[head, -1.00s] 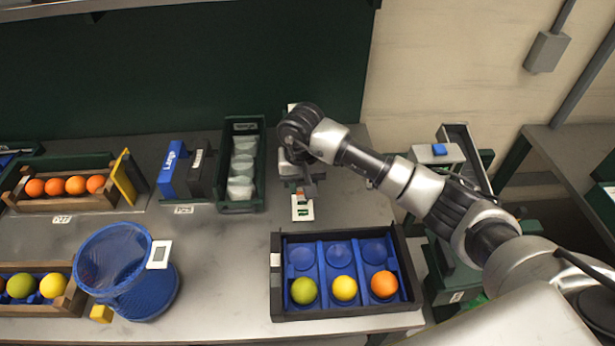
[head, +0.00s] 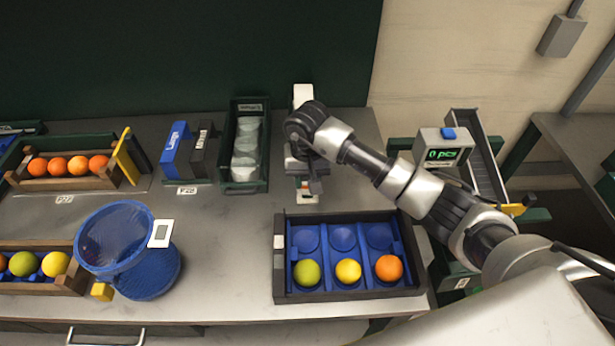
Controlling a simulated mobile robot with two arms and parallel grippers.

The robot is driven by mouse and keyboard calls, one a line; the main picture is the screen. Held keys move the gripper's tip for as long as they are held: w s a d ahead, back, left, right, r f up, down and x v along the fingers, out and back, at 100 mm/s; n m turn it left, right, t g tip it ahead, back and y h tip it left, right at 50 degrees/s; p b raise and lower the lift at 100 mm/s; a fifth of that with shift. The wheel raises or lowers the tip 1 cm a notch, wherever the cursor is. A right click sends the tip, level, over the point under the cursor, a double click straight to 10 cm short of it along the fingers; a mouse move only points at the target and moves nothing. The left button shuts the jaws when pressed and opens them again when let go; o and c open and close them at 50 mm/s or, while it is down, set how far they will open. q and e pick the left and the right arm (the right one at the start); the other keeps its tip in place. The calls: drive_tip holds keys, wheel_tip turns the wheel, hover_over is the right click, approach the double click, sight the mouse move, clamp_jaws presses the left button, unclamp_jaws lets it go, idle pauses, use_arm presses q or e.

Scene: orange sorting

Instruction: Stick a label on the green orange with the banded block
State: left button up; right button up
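The green orange (head: 307,272) sits in the left front cup of a black tray with blue dividers (head: 350,296), beside a yellow one (head: 348,271) and an orange one (head: 389,268). My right gripper (head: 308,187) points down behind the tray, at a small block with green and orange bands (head: 304,185). The gripper hides most of the block, and I cannot tell whether the fingers are closed on it. A white card (head: 307,198) lies just in front. My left gripper is out of view.
A green bin of pale stacks (head: 245,185), label blocks (head: 178,148) and fruit crates (head: 18,182) stand further left. A counter display (head: 443,155) reads 0 pcs. Bare tabletop lies between basket and tray.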

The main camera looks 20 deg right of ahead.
drive_tip(key=shift+f+b, duration=0.5)
idle(0.8)
drive_tip(key=shift+s+f+b, duration=0.15)
drive_tip(key=shift+b, duration=0.25)
idle(1.5)
drive_tip(key=shift+r+p, duration=0.65)
drive_tip(key=shift+r, duration=0.7)
drive_tip(key=shift+r+p, duration=0.75)
drive_tip(key=shift+r, duration=1.5)
